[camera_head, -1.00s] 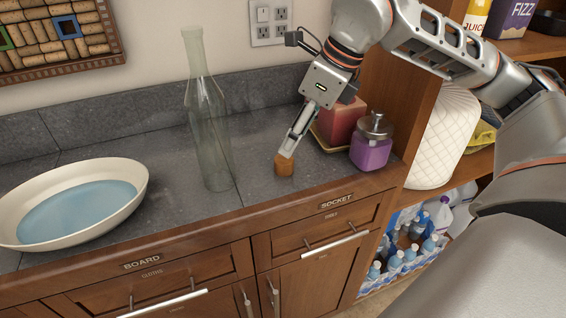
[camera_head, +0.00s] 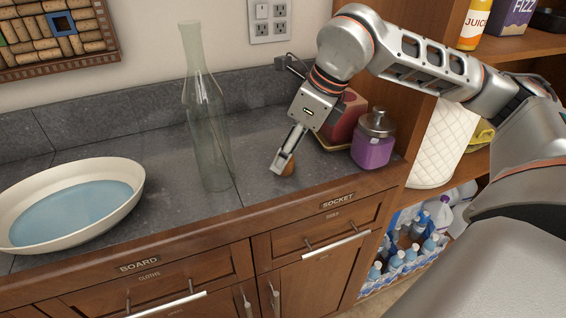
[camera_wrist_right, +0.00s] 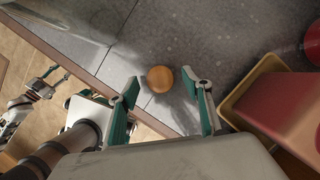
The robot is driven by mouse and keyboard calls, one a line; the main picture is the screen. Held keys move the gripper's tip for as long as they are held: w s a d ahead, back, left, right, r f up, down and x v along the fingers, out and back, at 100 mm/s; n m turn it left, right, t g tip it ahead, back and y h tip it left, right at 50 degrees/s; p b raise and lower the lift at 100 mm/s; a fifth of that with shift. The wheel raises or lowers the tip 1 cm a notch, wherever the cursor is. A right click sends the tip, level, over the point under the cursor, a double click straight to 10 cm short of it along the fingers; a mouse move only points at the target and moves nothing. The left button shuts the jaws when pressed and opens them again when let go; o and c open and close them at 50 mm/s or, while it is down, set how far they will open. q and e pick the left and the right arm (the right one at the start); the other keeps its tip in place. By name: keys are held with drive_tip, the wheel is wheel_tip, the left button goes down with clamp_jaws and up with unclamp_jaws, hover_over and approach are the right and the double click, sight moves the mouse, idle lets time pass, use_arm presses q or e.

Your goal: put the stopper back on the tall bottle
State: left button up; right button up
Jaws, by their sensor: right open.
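The tall bottle (camera_head: 208,130) is clear greenish glass and stands upright on the grey counter, its mouth open at the top. The stopper (camera_head: 288,168) is a small brown cork-like piece on the counter to the right of the bottle. In the right wrist view the stopper (camera_wrist_right: 160,79) shows as a round top. My right gripper (camera_head: 279,166) is low at the stopper and partly covers it. Its open fingers (camera_wrist_right: 160,86) lie either side of the stopper's near edge in the wrist view. My left gripper (camera_wrist_right: 42,84) seems to show small at the wrist view's left.
A purple jar (camera_head: 373,148) with a metal lid and a red container (camera_head: 343,118) on a tray stand right of my right gripper. A wide bowl (camera_head: 128,205) is at left. Counter between bottle and stopper is clear. The wooden front edge (camera_head: 250,214) is close.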

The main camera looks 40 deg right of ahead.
drive_tip(key=shift+x, duration=0.9)
drive_tip(key=shift+f, duration=0.2)
drive_tip(key=shift+w, duration=0.1)
drive_tip(key=shift+c, duration=0.5)
drive_tip(key=c, duration=0.8)
drive_tip(key=shift+r, duration=0.1)
